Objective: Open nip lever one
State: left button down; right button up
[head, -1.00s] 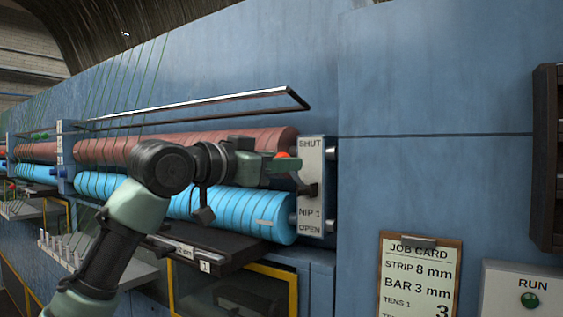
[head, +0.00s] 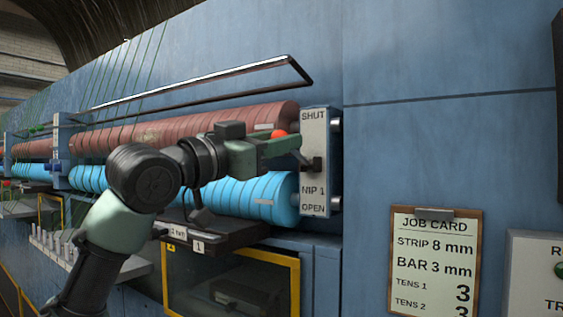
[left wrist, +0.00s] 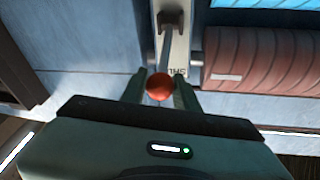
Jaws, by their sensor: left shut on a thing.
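The nip 1 lever (head: 302,158) is a thin grey bar with a red knob (head: 279,134). It pivots on a pale plate (head: 315,180) marked SHUT at the top, NIP 1 and OPEN at the bottom. The lever leans out from the plate, its knob on the SHUT side. My left gripper (head: 281,145) is shut on the knob. In the left wrist view the knob (left wrist: 159,87) sits between the two fingers (left wrist: 159,92), with the lever bar (left wrist: 165,45) running on to the plate. My right gripper is not in view.
Red rollers (head: 185,128) and blue rollers (head: 250,197) lie left of the plate, with a metal guard bar (head: 215,76) above. A dark ledge (head: 225,237) juts out below. A job card (head: 435,265) hangs on the right.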

pick_arm(q)
notch_tip(320, 180, down, 12)
jog(key=w+m+t+h+b, duration=0.1)
jog(key=h+b, duration=0.3)
jog(key=b, duration=0.5)
jog(key=shift+d+r+m+t, duration=0.2)
jog(key=shift+d+m+t, duration=0.15)
jog(key=shift+t, duration=0.45)
jog(key=c, duration=1.1)
grip_release()
jog(key=shift+w, duration=0.1)
jog(key=shift+o, duration=0.2)
jog(key=b+v, duration=0.3)
jog(key=v, duration=0.4)
jog(key=shift+f+b, duration=0.3)
